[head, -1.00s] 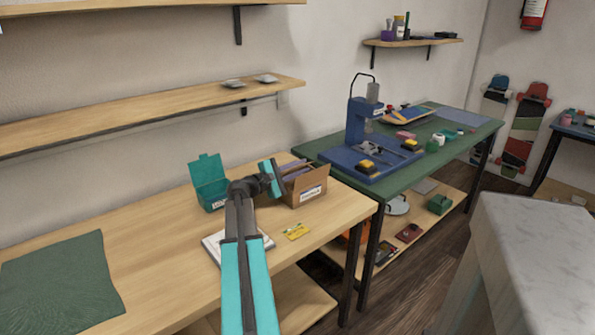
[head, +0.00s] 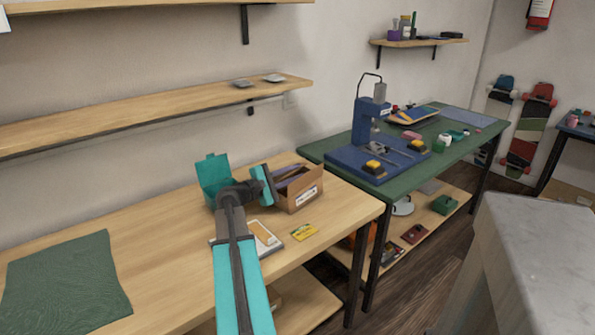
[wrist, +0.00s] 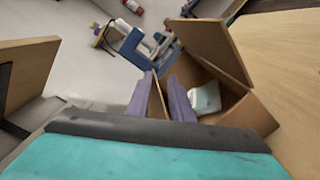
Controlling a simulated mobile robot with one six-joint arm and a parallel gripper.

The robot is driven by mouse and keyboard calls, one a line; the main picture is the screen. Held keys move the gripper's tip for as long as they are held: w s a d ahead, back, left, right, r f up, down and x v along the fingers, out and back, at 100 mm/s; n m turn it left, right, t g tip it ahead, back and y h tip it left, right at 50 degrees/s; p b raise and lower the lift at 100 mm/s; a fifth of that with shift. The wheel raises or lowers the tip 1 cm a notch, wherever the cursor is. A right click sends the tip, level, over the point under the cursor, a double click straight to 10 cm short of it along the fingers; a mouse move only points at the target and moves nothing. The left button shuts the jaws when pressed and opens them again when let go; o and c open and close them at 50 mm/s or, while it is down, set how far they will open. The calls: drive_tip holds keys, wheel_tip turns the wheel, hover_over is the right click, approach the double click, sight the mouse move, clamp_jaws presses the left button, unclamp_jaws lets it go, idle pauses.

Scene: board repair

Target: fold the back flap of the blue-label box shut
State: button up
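The cardboard box (head: 302,196) with a small white label stands open near the right end of the wooden bench. My gripper (head: 288,177) reaches over its left and back side with purple fingers. In the wrist view, the two fingers (wrist: 163,97) are apart, and a thin brown cardboard edge (wrist: 156,100) shows between them; I cannot tell whether they touch it. A large flap (wrist: 215,45) of the box stands raised on the right in the wrist view. A pale white and teal item (wrist: 205,98) lies inside the box. The head view partly hides the back flap behind my gripper.
A teal open-lidded box (head: 212,172) stands just left, behind my arm. A white booklet or tray (head: 264,238) and a yellow card (head: 304,232) lie in front. A green mat (head: 65,283) lies at left. A green table (head: 345,166) with a blue press (head: 365,135) is at right.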

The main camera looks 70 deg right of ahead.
drive_tip(key=shift+v, duration=0.95)
drive_tip(key=shift+c, duration=0.4)
drive_tip(key=shift+w, duration=0.1)
clamp_jaws()
